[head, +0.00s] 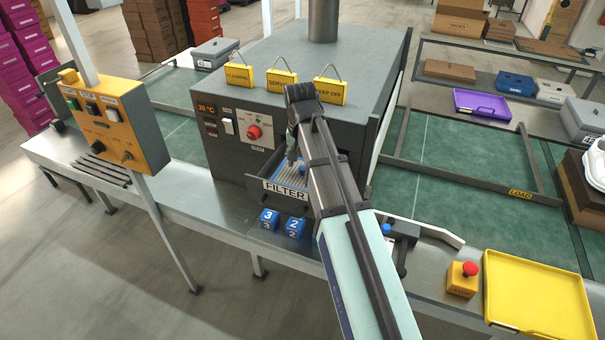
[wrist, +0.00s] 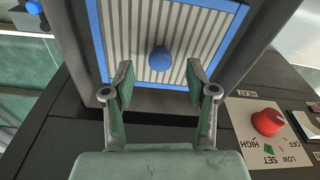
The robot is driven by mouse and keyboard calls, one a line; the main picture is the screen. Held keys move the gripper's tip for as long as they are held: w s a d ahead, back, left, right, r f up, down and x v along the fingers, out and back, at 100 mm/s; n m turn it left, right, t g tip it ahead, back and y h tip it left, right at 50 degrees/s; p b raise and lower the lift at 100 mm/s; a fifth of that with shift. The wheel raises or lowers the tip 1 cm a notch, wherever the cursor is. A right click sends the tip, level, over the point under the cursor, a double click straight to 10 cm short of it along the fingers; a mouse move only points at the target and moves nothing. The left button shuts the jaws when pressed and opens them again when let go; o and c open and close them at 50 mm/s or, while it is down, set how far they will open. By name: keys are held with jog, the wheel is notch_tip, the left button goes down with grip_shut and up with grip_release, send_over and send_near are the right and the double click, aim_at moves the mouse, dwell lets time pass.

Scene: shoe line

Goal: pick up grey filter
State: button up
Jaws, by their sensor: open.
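A filter with grey pleats (wrist: 208,22) and a blue frame lies in the open drawer labelled FILTER (head: 286,191). A round blue knob (wrist: 160,59) stands out near the middle of the filter in the wrist view. In the head view only a strip of the filter (head: 281,174) shows, partly hidden by my arm. My gripper (wrist: 160,74) is open and empty, with its fingertips to either side of the knob in the picture. In the head view my gripper (head: 293,153) is over the drawer. I cannot tell how far the fingertips are above the filter.
The grey machine (head: 300,60) rises behind the drawer, with a red knob (head: 254,132) on its front. Blue numbered blocks (head: 268,217) stand in front of the drawer. A red stop button (head: 470,268) and an empty yellow tray (head: 540,290) sit at right.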

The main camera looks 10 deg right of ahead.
aim_at(303, 173)
jog(key=shift+w+f+p, duration=0.15)
jog(key=shift+f+p, duration=0.15)
jog(key=shift+f, duration=1.1)
jog(key=shift+c, duration=0.3)
grip_shut()
jog(key=shift+r, duration=0.1)
